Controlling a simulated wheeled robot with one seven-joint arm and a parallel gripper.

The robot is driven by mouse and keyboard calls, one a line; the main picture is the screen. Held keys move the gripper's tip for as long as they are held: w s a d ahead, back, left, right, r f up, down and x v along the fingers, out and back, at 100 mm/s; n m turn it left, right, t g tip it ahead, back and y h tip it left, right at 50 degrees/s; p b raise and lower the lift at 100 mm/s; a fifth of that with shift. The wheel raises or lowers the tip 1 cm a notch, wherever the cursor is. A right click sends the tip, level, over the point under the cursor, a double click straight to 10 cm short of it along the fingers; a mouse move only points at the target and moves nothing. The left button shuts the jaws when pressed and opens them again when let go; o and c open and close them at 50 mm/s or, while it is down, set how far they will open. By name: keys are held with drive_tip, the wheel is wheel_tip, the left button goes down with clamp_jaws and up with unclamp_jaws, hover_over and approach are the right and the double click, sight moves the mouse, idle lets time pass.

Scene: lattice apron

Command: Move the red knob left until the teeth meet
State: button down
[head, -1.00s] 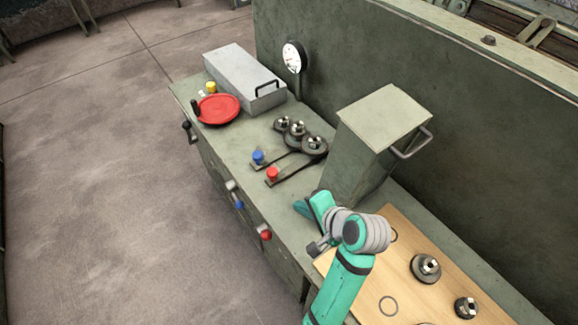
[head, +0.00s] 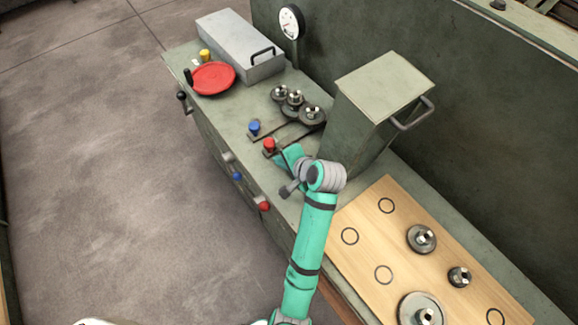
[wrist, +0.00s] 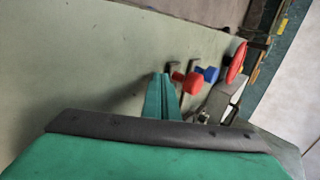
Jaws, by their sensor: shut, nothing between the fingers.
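The red knob (head: 269,144) stands on the end of a dark lever arm on the green bench top; it also shows in the wrist view (wrist: 194,84). The lever runs back to a group of dark gears (head: 312,114) with pale metal hubs. Whether their teeth meet is too small to tell. My gripper (head: 288,154) is shut and empty, just right of the red knob in the head view. In the wrist view the teal fingers (wrist: 162,82) are close beside the knob; I cannot tell whether they touch it.
A blue knob (head: 253,127) on a second lever is close by on the left. A green box housing (head: 365,115) with a handle rises right of the gears. A red disc (head: 213,79), a grey case (head: 238,45) and a gauge (head: 291,22) are farther back. A wooden board (head: 390,268) holds loose gears.

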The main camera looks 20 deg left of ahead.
sight(270, 151)
drive_tip(key=shift+w+a, duration=0.35)
drive_tip(key=shift+a, duration=0.15)
drive_tip(key=shift+w+a, duration=0.55)
drive_tip(key=shift+a, duration=0.2)
drive_tip(key=shift+w+a, duration=0.5)
drive_tip(key=shift+a, duration=0.25)
